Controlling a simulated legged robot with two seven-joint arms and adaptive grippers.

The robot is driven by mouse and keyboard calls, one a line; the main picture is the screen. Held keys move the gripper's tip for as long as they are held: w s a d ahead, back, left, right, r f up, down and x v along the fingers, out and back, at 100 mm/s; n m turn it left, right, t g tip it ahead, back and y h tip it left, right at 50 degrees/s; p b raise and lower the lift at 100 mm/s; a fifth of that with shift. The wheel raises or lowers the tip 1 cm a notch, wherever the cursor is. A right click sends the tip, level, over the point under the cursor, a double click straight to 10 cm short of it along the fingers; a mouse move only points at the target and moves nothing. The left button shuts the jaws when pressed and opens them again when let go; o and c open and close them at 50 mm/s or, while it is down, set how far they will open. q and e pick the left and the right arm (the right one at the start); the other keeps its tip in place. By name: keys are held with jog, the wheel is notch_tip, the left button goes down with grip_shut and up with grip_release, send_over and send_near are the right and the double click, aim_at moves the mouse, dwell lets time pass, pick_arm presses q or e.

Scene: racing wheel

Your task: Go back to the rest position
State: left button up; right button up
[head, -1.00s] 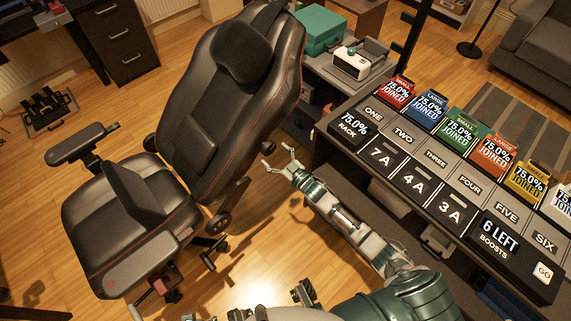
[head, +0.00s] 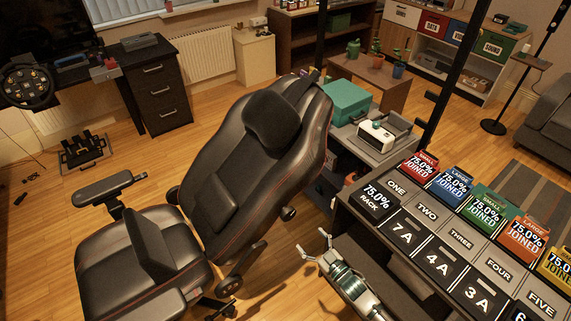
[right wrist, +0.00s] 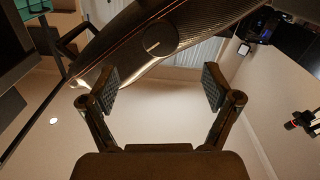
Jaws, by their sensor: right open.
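My right gripper (head: 317,248) is in the lower middle of the head view, between the black racing chair and the panel table. Its fingers are apart and hold nothing. In the right wrist view its two padded fingertips (right wrist: 160,90) stand wide apart with nothing between them. My left gripper is not in view. The black racing chair (head: 240,150) stands left of my right gripper. The racing wheel (head: 27,86) is on the dark desk at the far left.
The panel table (head: 440,240) with labelled tiles fills the lower right, close to my right arm. A teal box (head: 348,102) and a white device (head: 377,137) sit on a grey shelf behind. Pedals (head: 84,150) lie on the floor at left. Wooden floor (head: 170,165) is open between desk and chair.

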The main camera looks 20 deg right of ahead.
jog(key=s+f+m+g+h+p, duration=0.1)
jog(key=s+f+g+h+p, duration=0.1)
jog(key=s+f+g, duration=0.5)
jog(key=s+f+m+h+p, duration=0.25)
jog(key=s+f, duration=0.25)
jog(key=f, duration=0.5)
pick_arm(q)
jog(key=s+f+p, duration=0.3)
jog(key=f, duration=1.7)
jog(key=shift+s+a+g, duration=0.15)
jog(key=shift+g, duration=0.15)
pick_arm(e)
jog(key=s+a+f+g, duration=0.1)
jog(key=s+f+g, duration=0.3)
jog(key=s, duration=0.8)
jog(key=s+a+f+g+h, duration=0.1)
jog(key=s+f+g, duration=0.3)
jog(key=s+f, duration=0.3)
jog(key=s, duration=0.5)
jog(key=shift+s+f, duration=0.2)
jog(key=shift+s, duration=0.1)
jog(key=shift+h, duration=0.25)
